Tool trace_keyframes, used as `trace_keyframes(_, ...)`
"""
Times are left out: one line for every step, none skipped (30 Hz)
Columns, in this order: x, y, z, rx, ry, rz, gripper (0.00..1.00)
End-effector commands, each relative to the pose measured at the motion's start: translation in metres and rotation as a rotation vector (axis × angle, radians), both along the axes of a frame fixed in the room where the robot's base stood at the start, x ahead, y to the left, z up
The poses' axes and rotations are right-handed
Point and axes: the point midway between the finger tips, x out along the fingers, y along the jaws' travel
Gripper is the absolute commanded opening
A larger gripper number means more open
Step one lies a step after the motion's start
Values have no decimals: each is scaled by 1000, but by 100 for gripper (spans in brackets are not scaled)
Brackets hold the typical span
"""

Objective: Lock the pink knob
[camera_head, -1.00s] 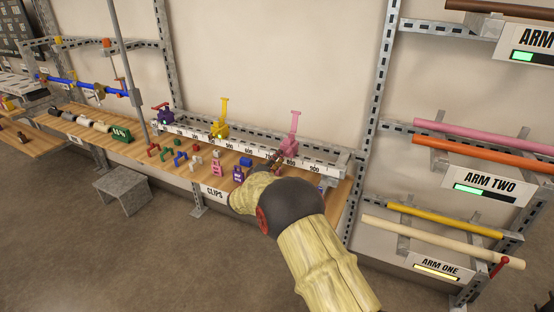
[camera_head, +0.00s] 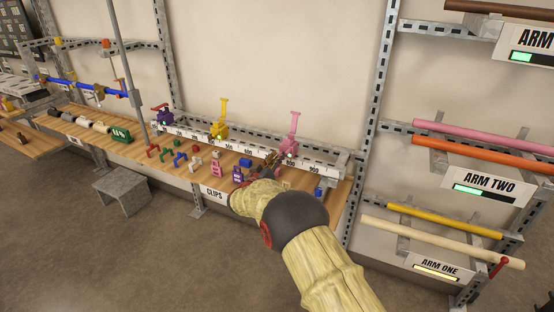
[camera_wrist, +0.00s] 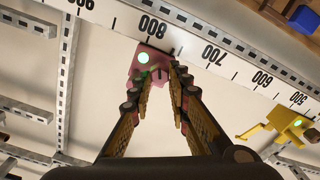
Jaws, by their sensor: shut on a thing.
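The pink clamp (camera_head: 291,146) stands on the white ruler rail, its pink lever (camera_head: 295,121) pointing up. In the wrist view its pink body (camera_wrist: 151,52) sits by the 800 mark, with a lit pale-green spot on it. My gripper (camera_wrist: 166,75) has its fingertips close together around a small pink part of this clamp, which I take for the pink knob. The fingers hide most of that part. In the head view my gripper (camera_head: 270,160) is in front of the clamp, low beside the rail, and my arm covers the bench there.
A yellow clamp (camera_head: 219,130) with a raised lever and a purple clamp (camera_head: 165,116) stand further left on the rail (camera_head: 245,149). Several small coloured clips lie on the wooden bench in front. Racks of pipes (camera_head: 485,138) hang at right.

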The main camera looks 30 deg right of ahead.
Motion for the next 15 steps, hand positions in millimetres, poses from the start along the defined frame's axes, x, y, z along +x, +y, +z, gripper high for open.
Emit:
trace_keyframes(-1, 0, -3, 21, -19, 0, 0)
trace_keyframes(-1, 0, -3, 34, -36, 1, 0)
trace_keyframes(-1, 0, -3, 49, -55, 1, 0)
trace_keyframes(-1, 0, -4, 59, -68, 1, 0)
trace_keyframes(-1, 0, -4, 70, -81, 1, 0)
trace_keyframes(-1, 0, -4, 82, -96, 1, 0)
trace_keyframes(-1, 0, -4, 91, -108, 1, 0)
trace_keyframes(-1, 0, -4, 99, -117, 1, 0)
trace_keyframes(-1, 0, -4, 108, -129, 1, 0)
trace_keyframes(-1, 0, -4, 114, -137, 1, 0)
trace_keyframes(-1, 0, -4, 120, -144, 1, 0)
trace_keyframes(-1, 0, -4, 126, -153, 1, 0)
trace_keyframes(-1, 0, -4, 131, -158, 1, 0)
trace_keyframes(-1, 0, -4, 134, -162, 1, 0)
trace_keyframes(-1, 0, -4, 137, -167, 1, 0)
